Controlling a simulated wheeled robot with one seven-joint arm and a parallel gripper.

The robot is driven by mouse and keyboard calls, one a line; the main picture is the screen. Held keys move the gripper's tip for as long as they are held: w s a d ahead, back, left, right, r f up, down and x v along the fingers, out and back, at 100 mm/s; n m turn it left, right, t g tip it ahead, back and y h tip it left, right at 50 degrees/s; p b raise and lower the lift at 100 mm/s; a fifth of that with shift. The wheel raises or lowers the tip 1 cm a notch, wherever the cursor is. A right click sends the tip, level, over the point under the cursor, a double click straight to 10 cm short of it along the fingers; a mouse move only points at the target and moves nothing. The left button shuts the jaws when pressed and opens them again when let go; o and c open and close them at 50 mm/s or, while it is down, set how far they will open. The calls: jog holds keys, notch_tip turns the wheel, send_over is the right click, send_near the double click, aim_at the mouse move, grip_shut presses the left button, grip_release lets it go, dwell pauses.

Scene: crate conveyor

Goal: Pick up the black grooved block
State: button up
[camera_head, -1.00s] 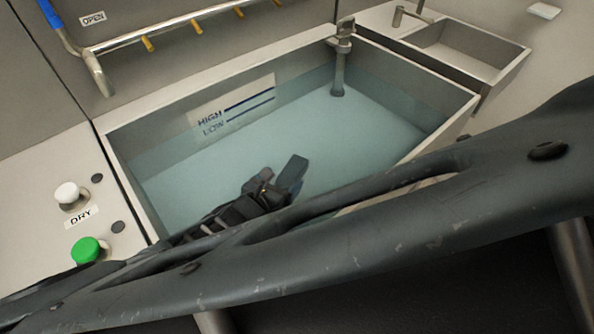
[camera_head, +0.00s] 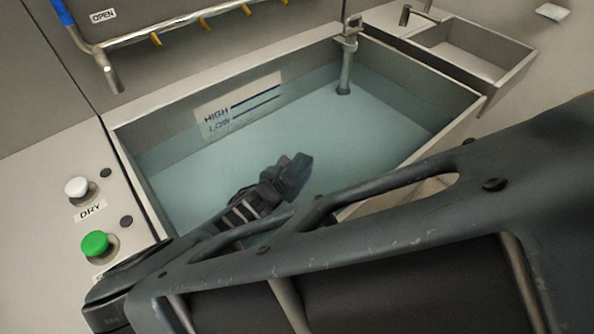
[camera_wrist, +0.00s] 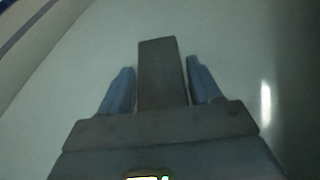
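A dark, flat-sided block (camera_wrist: 162,70) shows in the wrist view, standing out between the two bluish fingers of my gripper (camera_wrist: 160,85). The fingers lie along its two sides, close against it near the base. No groove can be made out on the side I see. In the head view the block (camera_head: 298,176) is at the tip of my gripper (camera_head: 285,185), over or in the blue-green water of the basin (camera_head: 480,105). It looks bluish there, as if seen through water. My arm hides the basin's near side.
A tap pipe (camera_head: 345,72) stands at the basin's back right. A smaller sink (camera_head: 520,68) is beyond it. A green button (camera_head: 95,244) and a white knob (camera_head: 77,187) marked DRY are at left. A rail with yellow hooks (camera_head: 185,34) runs behind.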

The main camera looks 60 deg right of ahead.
jog(key=c, duration=1)
jog(key=shift+r, duration=0.1)
